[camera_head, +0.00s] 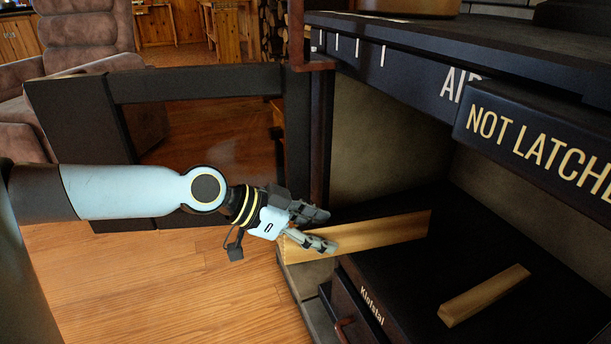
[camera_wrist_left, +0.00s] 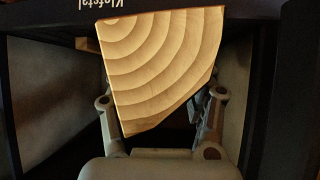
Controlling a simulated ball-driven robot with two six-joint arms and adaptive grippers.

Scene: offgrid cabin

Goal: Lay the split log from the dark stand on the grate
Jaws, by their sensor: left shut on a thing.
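My left gripper (camera_head: 328,230) is shut on a pale split log (camera_head: 385,233), holding it near its left end. The log reaches from the gripper to the right, across the stove's front edge and into the open dark firebox. In the left wrist view, the log's wedge-shaped end with curved growth rings (camera_wrist_left: 160,62) sits between the two fingers (camera_wrist_left: 160,120). I cannot tell whether the log touches the dark surface beneath it. Grate bars cannot be made out on the dark firebox floor (camera_head: 400,275). I cannot make out the dark stand. My right gripper is not in view.
A smaller piece of wood (camera_head: 485,295) lies on the dark floor at right. The open stove door frame (camera_head: 200,85) stands behind my left arm. A "NOT LATCHED" panel (camera_head: 540,140) and the stove top (camera_head: 480,45) overhang the opening. Wooden floor (camera_head: 150,285) is clear at left.

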